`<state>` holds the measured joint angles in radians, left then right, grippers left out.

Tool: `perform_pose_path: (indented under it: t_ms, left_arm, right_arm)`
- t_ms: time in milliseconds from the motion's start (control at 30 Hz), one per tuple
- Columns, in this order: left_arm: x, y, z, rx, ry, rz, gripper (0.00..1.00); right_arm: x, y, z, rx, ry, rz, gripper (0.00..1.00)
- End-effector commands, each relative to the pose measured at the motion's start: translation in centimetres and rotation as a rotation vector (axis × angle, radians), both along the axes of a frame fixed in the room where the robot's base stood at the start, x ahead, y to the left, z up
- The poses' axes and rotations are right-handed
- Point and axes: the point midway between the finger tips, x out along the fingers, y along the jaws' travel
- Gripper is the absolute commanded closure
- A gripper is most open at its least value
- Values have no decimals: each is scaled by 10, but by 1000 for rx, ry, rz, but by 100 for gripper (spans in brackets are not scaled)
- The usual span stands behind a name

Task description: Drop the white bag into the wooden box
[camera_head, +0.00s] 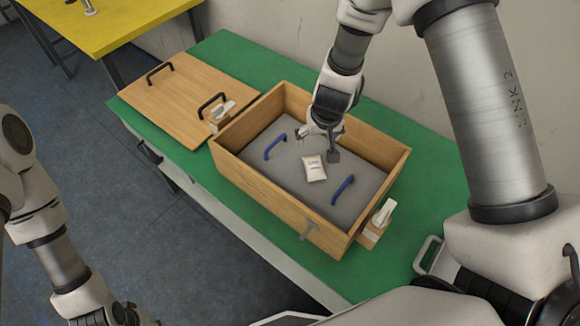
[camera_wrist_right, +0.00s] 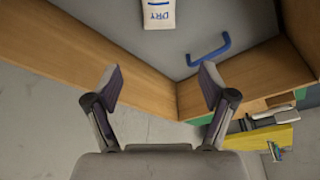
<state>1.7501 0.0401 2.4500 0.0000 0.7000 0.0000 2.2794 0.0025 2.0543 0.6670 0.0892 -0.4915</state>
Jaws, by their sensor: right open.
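The small white bag (camera_head: 314,168) lies on the grey floor panel inside the wooden box (camera_head: 260,177), between two blue handles. Its printed lower part also shows at the top of the right wrist view (camera_wrist_right: 158,14). My right gripper (camera_head: 318,143) is over the box, close to the bag on its far side in the head view. In the right wrist view the gripper (camera_wrist_right: 159,88) is open, with nothing between its fingers, and apart from the bag. My left arm is at the lower left; its fingers are not visible.
A wooden lid (camera_head: 170,95) with black handles lies on the green table (camera_head: 226,51) left of the box. White-and-wood fittings sit beside the box, one at its right corner (camera_head: 378,222). A yellow table (camera_head: 110,25) stands behind.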

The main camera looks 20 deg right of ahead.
Motion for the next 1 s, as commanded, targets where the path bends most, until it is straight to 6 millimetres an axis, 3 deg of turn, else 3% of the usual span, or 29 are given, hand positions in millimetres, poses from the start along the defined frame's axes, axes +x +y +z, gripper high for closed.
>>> perform_pose_path:
  t_ms: [167, 433, 800, 1000]
  left_arm:
    - [0, 0, 0, 0, 0, 0, 65]
    - [0, 0, 0, 0, 0, 0, 65]
    - [0, 0, 0, 0, 0, 0, 65]
    - [0, 0, 0, 0, 0, 0, 65]
  right_arm:
    - [-2, 1, 11, 0, -2, -2, 18]
    - [-27, 5, 11, -4, 3, 4, 18]
    - [-110, 20, 11, -2, 4, 3, 18]
    - [-122, 23, 11, 0, 0, 0, 18]
